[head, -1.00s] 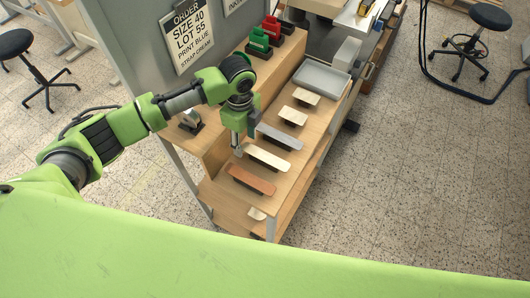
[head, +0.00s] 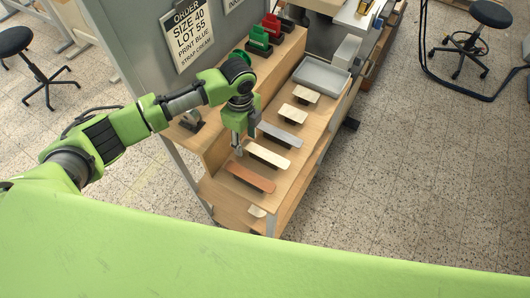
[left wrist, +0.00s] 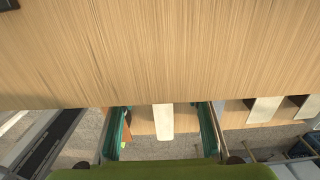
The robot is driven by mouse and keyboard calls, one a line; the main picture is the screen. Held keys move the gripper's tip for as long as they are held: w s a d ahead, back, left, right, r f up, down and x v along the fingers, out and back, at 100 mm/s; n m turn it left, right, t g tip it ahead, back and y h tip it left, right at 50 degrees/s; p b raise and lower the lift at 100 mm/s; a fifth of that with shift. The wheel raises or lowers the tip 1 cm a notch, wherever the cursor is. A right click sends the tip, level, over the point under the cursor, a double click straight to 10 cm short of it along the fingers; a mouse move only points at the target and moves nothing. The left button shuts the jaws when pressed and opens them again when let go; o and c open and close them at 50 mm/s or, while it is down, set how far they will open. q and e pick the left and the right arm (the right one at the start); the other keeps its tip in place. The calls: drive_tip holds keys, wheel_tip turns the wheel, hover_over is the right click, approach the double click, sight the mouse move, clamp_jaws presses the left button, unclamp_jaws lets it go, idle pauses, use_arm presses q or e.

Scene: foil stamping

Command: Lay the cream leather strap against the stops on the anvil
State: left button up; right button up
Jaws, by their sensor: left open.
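A long cream leather strap (head: 267,155) lies across a low support on the wooden bench, between a brown strap and a grey one. My left gripper (head: 238,150) points down at the strap's left end, above the bench. In the left wrist view the open left gripper (left wrist: 163,110) has its teal fingers on either side of a cream strap (left wrist: 163,121), with gaps on both sides. Whether the fingertips are level with the strap I cannot tell. My right gripper is out of view. I cannot make out the anvil or its stops.
A brown strap (head: 251,177), a grey strap (head: 280,135) and shorter cream pieces (head: 293,117) lie along the bench. A grey tray (head: 322,77) is at the far end. A raised wooden shelf (head: 218,152) stands close left of the gripper. The order sign (head: 188,37) reads "STRAP CREAM".

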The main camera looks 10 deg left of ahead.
use_arm(q)
drive_tip(key=c, duration=0.9)
drive_tip(key=shift+o, duration=0.2)
